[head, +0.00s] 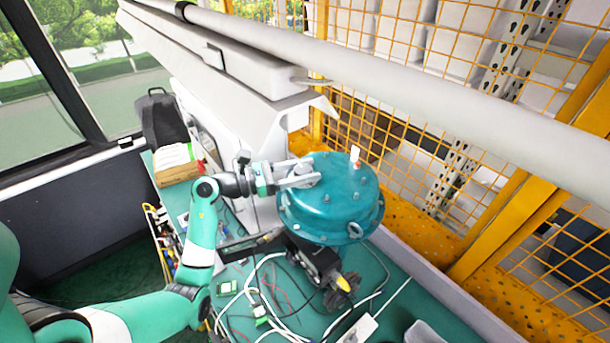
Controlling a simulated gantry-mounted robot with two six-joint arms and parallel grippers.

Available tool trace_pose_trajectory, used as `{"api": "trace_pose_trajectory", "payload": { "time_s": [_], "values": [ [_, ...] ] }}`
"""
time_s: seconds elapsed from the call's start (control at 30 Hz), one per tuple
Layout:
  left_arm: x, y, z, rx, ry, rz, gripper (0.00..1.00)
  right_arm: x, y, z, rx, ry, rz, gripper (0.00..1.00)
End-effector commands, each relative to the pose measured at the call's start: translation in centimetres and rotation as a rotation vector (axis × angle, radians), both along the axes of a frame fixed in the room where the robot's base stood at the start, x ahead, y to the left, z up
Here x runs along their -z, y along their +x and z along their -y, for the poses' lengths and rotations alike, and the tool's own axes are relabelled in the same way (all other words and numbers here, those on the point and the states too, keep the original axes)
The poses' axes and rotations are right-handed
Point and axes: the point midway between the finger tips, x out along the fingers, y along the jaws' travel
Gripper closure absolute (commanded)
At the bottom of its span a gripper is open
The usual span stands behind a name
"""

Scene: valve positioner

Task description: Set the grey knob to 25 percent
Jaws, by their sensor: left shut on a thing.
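The valve positioner (335,205) is a round teal housing with bolts around its rim. It stands on the green bench. The grey knob (307,171) sits on the left part of its top face and is partly hidden by my gripper. My left gripper (303,176) reaches in from the left and is shut on the grey knob. Any scale marks by the knob are too small to read. My right gripper is not in view.
Black fittings and a yellow-tipped part (344,284) stick out below the housing. Loose cables (262,290) lie across the bench. A cardboard box (176,173) and a black case (160,120) are at the back left. Yellow mesh fencing (400,160) stands behind on the right.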

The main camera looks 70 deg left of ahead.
Motion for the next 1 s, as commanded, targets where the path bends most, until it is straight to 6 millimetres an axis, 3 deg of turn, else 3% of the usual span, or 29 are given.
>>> {"api": "trace_pose_trajectory", "payload": {
  "time_s": [0.03,0.5,0.7,1.0],
  "values": [
    [0.5,0.0,-0.2,0.041,0.005,0.003,1.0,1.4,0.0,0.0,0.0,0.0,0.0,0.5],
    [0.6,0.0,0.2,0.413,0.004,0.002,1.0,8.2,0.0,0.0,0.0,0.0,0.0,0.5],
    [0.3,-0.1,0.3,0.493,0.002,0.001,1.0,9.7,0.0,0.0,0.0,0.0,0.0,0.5],
    [0.1,-0.1,0.3,0.531,0.001,0.001,1.0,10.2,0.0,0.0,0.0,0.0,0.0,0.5]
  ]
}}
